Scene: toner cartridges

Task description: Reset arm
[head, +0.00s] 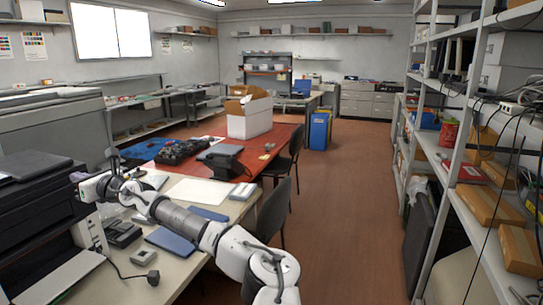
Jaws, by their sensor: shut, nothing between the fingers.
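My arm reaches from the bottom middle up to the left, over the light-topped desk (178,268). My gripper (78,177) is at the far end of it, small in the picture, beside the black printer (38,212) at the left. It is shut and I see nothing held in it. Whether it touches the printer cannot be told from this view.
A red table (283,137) with a white box (250,120) stands beyond the desk. Dark chairs (272,210) stand along their right side. Metal shelves (453,150) with boxes and hanging cables line the right. The brown floor (345,210) between is clear.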

